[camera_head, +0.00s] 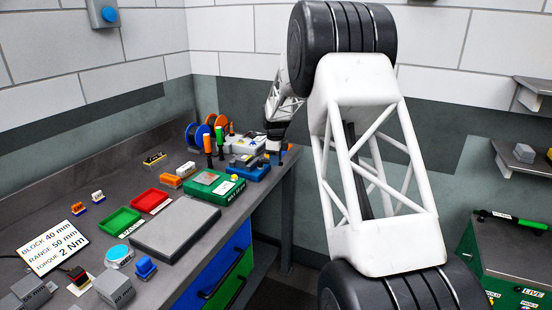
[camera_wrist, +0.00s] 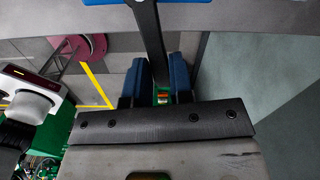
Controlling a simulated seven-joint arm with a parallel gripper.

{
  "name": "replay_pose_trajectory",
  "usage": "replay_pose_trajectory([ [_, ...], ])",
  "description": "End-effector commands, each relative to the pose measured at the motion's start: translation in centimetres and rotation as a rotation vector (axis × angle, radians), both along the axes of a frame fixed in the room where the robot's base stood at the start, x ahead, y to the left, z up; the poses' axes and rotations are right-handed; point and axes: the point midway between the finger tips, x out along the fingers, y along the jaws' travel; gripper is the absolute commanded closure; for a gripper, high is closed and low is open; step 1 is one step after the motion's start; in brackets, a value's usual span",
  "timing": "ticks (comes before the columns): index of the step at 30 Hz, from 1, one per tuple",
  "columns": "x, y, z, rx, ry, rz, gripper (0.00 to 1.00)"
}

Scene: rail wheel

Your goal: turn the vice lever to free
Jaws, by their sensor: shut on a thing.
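The blue vice (camera_head: 258,173) stands at the far right end of the bench in the head view. My gripper (camera_head: 276,146) is at its right side, small and partly hidden there. In the wrist view, the two blue fingers of my gripper (camera_wrist: 160,72) are shut on a dark bar, the vice lever (camera_wrist: 148,35). The lever runs from the top edge of that view down between the fingers. Its lower end is hidden by the fingers. The lever's position marks cannot be read.
A green box (camera_head: 213,186) stands left of the vice. A red tray (camera_head: 150,201), a green tray (camera_head: 118,222) and a grey plate (camera_head: 175,232) lie nearer. A sign (camera_head: 52,246) reads block 40 mm, range 50 mm, torque 2 Nm. Tiled walls close off the back.

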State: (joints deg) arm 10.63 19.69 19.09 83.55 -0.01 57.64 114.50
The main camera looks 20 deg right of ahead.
Motion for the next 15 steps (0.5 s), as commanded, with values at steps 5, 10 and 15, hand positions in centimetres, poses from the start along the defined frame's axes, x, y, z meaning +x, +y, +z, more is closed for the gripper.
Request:
replay_pose_trajectory([
  [5, -0.61, 0.50, -0.07, 0.001, 0.001, -0.105, 1.00],
  [10, -0.86, 0.76, -0.08, 0.001, 0.001, -0.164, 1.00],
  [15, -0.95, 0.86, -0.10, 0.000, 0.002, -0.186, 1.00],
])
